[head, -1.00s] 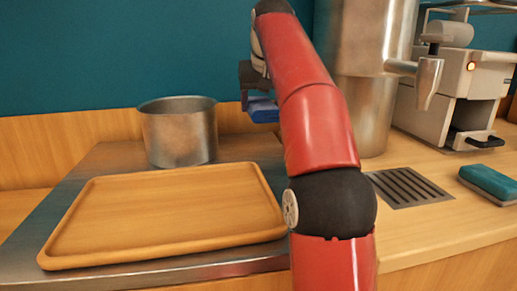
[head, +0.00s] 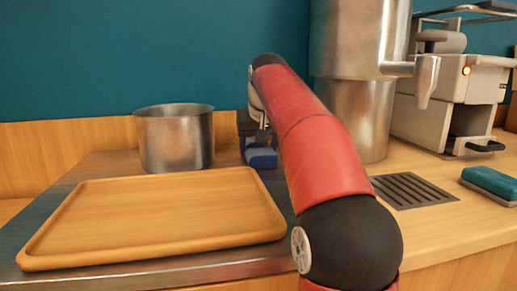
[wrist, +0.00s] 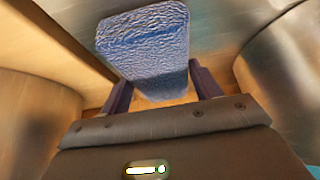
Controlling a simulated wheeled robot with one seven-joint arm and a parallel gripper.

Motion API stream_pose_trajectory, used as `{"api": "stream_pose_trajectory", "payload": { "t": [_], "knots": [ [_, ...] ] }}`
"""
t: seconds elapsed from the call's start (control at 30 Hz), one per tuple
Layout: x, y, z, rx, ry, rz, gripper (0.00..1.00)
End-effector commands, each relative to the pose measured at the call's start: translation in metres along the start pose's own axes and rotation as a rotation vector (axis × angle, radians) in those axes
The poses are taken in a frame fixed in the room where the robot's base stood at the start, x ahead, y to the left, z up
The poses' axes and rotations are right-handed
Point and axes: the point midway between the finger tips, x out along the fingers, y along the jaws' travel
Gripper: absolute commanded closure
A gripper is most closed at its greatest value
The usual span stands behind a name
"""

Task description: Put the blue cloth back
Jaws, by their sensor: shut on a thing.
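The blue cloth (head: 260,158) is a folded, rough-textured block in the head view, just right of the steel pot. My gripper (head: 253,141) is above it, pointing down, partly hidden by my red arm. In the wrist view the cloth (wrist: 147,45) lies between the two dark fingers of my gripper (wrist: 160,85), which is shut on it. The cloth is low, near the steel counter surface behind the tray. I cannot tell whether it touches that surface.
A steel pot (head: 175,140) stands left of my gripper. A wooden tray (head: 155,256) lies in front. A tall steel container (head: 355,110) stands to the right, with a drain grille (head: 412,190), a teal sponge (head: 490,183) and a coffee machine (head: 452,100) beyond.

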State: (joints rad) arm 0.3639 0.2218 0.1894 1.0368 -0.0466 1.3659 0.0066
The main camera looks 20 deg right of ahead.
Motion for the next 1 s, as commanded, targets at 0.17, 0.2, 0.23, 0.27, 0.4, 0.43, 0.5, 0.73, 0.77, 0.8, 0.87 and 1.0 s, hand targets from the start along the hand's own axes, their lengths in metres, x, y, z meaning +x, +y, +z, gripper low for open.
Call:
{"api": "stream_pose_trajectory", "payload": {
  "t": [0.17, 0.2, 0.23, 0.27, 0.4, 0.43, 0.5, 0.73, 0.77, 0.8, 0.87, 1.0],
  "knots": [
    [0.0, 0.0, 0.0, 0.0, 0.001, 0.0, 0.58],
    [0.0, 0.0, 0.0, 0.0, 0.0, 0.0, 0.58],
    [0.001, 0.0, 0.0, 0.0, 0.0, 0.0, 0.58],
    [0.002, 0.0, 0.001, 0.0, 0.0, 0.0, 0.58],
    [0.003, 0.0, 0.001, 0.0, 0.0, 0.0, 0.26],
    [0.003, 0.0, 0.001, 0.0, 0.0, 0.0, 0.22],
    [0.003, 0.0, 0.001, 0.0, 0.0, 0.0, 0.15],
    [0.003, 0.0, 0.001, 0.0, 0.0, 0.001, 0.15],
    [0.003, 0.0, 0.001, 0.0, 0.0, 0.001, 0.15],
    [0.004, 0.0, 0.002, 0.0, 0.0, 0.001, 0.15],
    [0.006, 0.001, 0.003, 0.001, 0.001, 0.001, 0.15],
    [-0.019, 0.0, -0.001, 0.0, 0.004, 0.001, 0.15]
  ]
}}
